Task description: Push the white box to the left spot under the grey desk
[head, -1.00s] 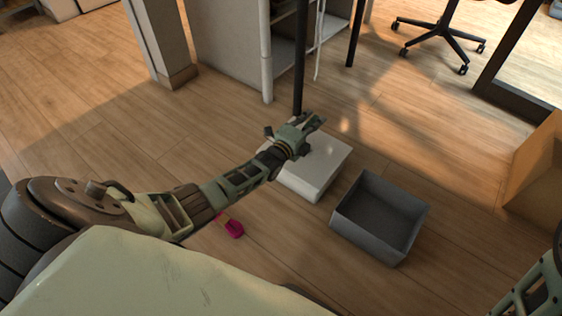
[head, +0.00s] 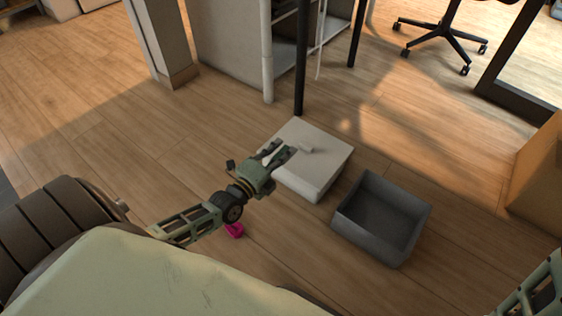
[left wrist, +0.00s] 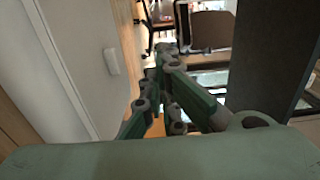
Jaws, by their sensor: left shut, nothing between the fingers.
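The white box (head: 325,169) lies flat on the wooden floor, with a small raised tab on its top. It is on the near side of the dark desk leg (head: 301,65). The desk's top is out of view. My left gripper (head: 283,152) is shut and empty, its fingertips over the box's left part in the head view. I cannot tell whether it touches the box. In the left wrist view, its fingers (left wrist: 165,85) are beside a pale panel with a tab, apparently the white box (left wrist: 85,45). My right gripper is out of view.
An open grey bin (head: 352,228) stands just right of the white box. A pink object (head: 235,231) lies under my left arm. A pale cabinet (head: 232,50) stands behind, a wheeled chair (head: 442,35) at back right, and a cardboard box (head: 540,170) at the right edge.

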